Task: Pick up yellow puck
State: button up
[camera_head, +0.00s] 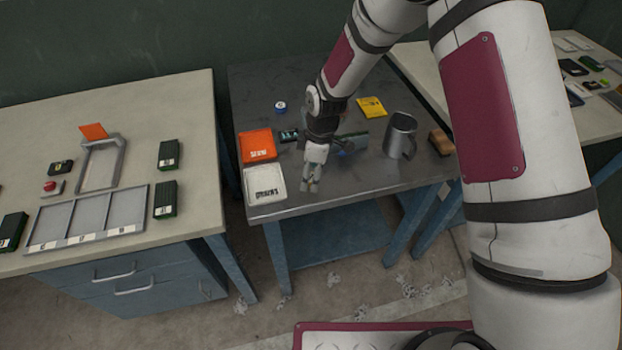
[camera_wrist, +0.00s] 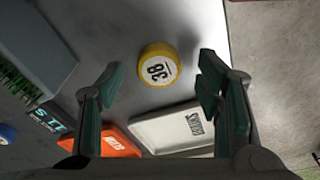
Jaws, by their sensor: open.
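The yellow puck (camera_wrist: 157,64) carries a black "38" on its white face and rests on the dark grey table (camera_head: 350,187). In the wrist view it lies between and beyond the fingertips of my gripper (camera_wrist: 160,72). My gripper is open and empty, its fingers apart on either side of the puck's position in that view. In the head view my gripper (camera_head: 311,186) is low over the table's front part, right of the white tray. I cannot make out the puck in the head view; the gripper seems to hide it.
A white tray (camera_head: 264,183) and an orange tray (camera_head: 257,146) lie close by at left. A blue puck (camera_head: 281,107), a yellow tray (camera_head: 371,107), a metal mug (camera_head: 401,136) and a brown block (camera_head: 441,141) are also on the table. The front edge is near.

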jog(key=shift+f, duration=0.5)
jog(key=c, duration=1.1)
jog(key=shift+r, duration=0.1)
jog(key=shift+c, duration=0.2)
